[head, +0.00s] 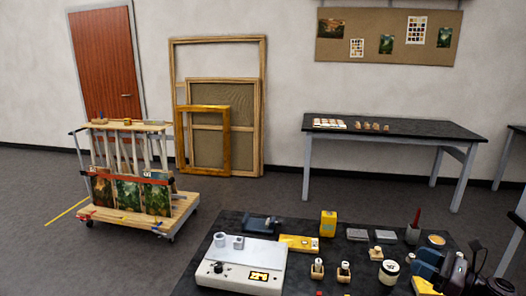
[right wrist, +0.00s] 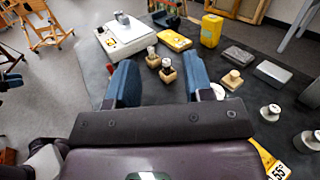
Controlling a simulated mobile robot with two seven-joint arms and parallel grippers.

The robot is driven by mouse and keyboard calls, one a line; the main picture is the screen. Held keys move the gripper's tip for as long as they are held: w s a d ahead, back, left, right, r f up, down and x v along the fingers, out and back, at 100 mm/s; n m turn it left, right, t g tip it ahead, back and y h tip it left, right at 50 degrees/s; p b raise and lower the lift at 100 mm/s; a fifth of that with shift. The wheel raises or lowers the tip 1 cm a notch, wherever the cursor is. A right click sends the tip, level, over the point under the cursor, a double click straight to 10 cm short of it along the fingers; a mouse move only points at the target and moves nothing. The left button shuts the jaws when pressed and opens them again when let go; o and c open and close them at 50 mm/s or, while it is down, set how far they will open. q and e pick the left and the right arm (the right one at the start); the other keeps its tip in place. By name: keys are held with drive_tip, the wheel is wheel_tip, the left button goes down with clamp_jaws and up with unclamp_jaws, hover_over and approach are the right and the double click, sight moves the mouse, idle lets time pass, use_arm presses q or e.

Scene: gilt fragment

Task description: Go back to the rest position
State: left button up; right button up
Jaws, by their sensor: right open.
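My right gripper (head: 428,264) is at the lower right of the head view, over the right side of the dark worktable (head: 205,262). In the right wrist view my right gripper (right wrist: 160,80) has its two blue fingers wide apart with nothing between them. Small bottles in wooden blocks (right wrist: 167,72) stand beyond the fingertips, apart from them. My left gripper does not show in the head view. A dark blue piece at the left edge of the right wrist view is too cut off to identify.
The worktable holds a white device (head: 235,272), a yellow box (head: 328,223), a white jar (head: 389,272) and several small blocks. A wooden cart with paintings (head: 128,190) stands at left. Another table (head: 395,130) stands behind. Grey floor between them is clear.

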drive_tip(key=s+a+f+n+g+h, duration=0.1)
drive_tip(key=s+a+f+n+g, duration=0.4)
drive_tip(key=s+a+f+n, duration=0.35)
drive_tip(key=s+a+f+n+g+h, duration=0.2)
drive_tip(key=s+a+f+n+g, duration=0.3)
drive_tip(key=s+a+n, duration=0.6)
drive_tip(key=s+d+r+n+h, duration=0.2)
drive_tip(key=s+n+h, duration=0.25)
drive_tip(key=s, duration=0.25)
drive_tip(key=s+d+r+n+h, duration=0.2)
drive_tip(key=s+d+n+h, duration=0.1)
drive_tip(key=s+h, duration=0.35)
use_arm(q)
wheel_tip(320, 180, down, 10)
drive_tip(key=b, duration=1)
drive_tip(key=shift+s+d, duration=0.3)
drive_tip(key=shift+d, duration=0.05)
use_arm(e)
drive_tip(key=w+f+t, duration=0.3)
drive_tip(key=f, duration=0.8)
drive_tip(key=w+f+t+y, duration=0.1)
drive_tip(key=f+t, duration=0.3)
drive_tip(key=f, duration=0.7)
drive_tip(key=shift+w+a+n+t, duration=0.2)
drive_tip(key=shift+w+n+t, duration=0.15)
drive_tip(key=shift+w, duration=0.55)
